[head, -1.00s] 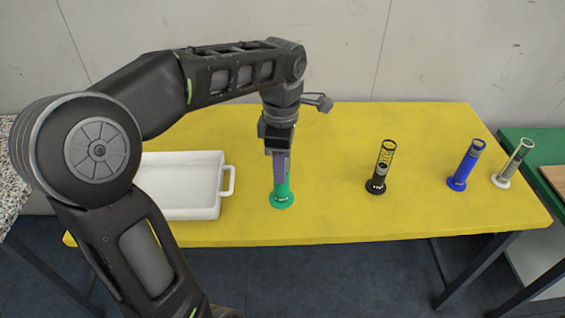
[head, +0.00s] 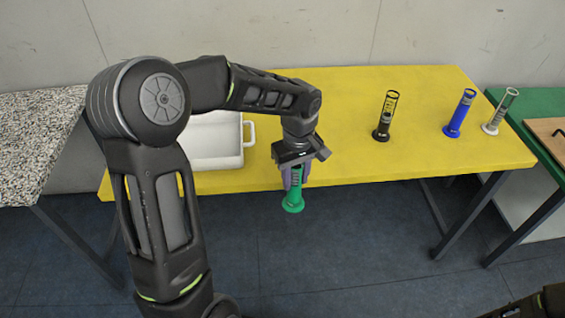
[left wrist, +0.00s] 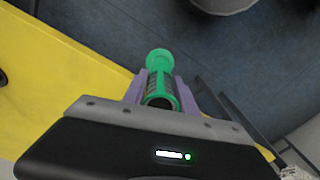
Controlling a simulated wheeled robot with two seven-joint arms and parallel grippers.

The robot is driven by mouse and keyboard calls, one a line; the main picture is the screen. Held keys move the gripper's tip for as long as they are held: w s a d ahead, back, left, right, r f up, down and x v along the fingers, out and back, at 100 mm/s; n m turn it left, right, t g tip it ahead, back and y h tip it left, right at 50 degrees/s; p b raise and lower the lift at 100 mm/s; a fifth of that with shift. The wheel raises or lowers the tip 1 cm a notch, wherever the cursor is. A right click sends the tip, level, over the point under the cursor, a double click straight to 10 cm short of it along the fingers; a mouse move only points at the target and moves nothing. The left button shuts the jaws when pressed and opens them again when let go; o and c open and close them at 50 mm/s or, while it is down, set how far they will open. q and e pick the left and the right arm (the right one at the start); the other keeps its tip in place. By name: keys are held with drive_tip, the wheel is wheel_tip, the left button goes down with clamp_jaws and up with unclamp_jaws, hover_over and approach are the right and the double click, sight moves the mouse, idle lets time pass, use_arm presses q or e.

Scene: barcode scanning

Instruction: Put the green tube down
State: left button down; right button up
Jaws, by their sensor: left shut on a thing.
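The green tube (head: 293,203) has a round flared base and hangs base down, slightly tilted, from my left gripper (head: 296,180). The gripper is shut on it, with purple fingers on both sides. In the head view the tube shows in front of the yellow table's front edge, with floor behind its base. In the left wrist view the tube (left wrist: 158,62) lies between the fingers (left wrist: 158,88), its base against the dark floor beside the table edge. The fingers hide part of the tube. My right gripper is not in view.
The yellow table (head: 350,150) has a white tray (head: 216,162) at left, partly behind my arm. A black tube (head: 384,118), a blue tube (head: 458,114) and a white-based tube (head: 499,112) stand at right. The table between tray and black tube looks clear.

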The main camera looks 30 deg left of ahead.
use_arm(q)
drive_tip(key=w+d+f+m, duration=0.1)
drive_tip(key=d+f+m, duration=0.6)
drive_tip(key=f+m, duration=0.4)
drive_tip(key=shift+d+f, duration=0.4)
drive_tip(key=shift+f, duration=0.3)
drive_tip(key=shift+w+d, duration=0.1)
drive_tip(key=shift+w, duration=0.05)
